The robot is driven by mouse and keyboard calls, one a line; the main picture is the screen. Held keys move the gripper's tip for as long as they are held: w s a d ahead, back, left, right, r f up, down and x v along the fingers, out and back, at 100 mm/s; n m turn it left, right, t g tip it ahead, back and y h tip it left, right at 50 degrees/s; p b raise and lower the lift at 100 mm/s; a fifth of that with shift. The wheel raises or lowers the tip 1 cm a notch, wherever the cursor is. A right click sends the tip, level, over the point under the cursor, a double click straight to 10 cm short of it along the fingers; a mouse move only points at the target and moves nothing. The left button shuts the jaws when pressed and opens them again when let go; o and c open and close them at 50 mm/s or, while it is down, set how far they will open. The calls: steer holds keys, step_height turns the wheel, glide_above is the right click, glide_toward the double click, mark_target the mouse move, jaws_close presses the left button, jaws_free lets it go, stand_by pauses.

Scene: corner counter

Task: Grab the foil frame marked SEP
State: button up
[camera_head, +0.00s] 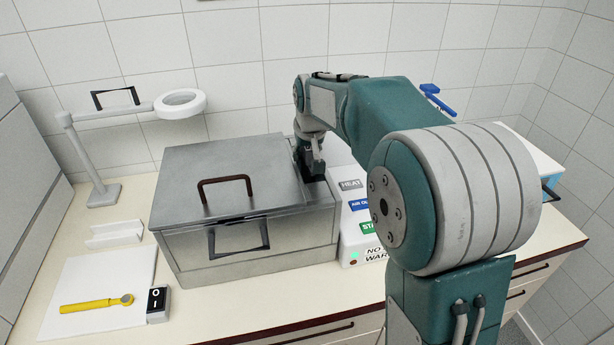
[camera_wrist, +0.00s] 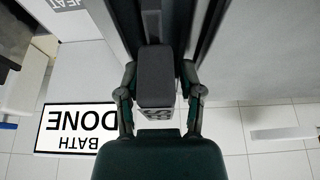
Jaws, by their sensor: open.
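In the wrist view a dark grey block (camera_wrist: 155,80) with rounded edges lies between the two fingers of my gripper (camera_wrist: 158,98). In the head view my gripper (camera_head: 314,168) points down at the right end of the metal bath (camera_head: 200,255). A dark piece beside it there is mostly hidden by my gripper.
The bath's lid (camera_head: 215,165) is closed, with a brown handle. A white control box (camera_head: 352,174) with labels stands close on the right. A ring lamp (camera_head: 181,103), yellow tool (camera_head: 97,304) and small switch (camera_head: 158,303) are left. The wrist view shows a BATH DONE sign (camera_wrist: 80,130).

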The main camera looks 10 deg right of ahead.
jaws_close()
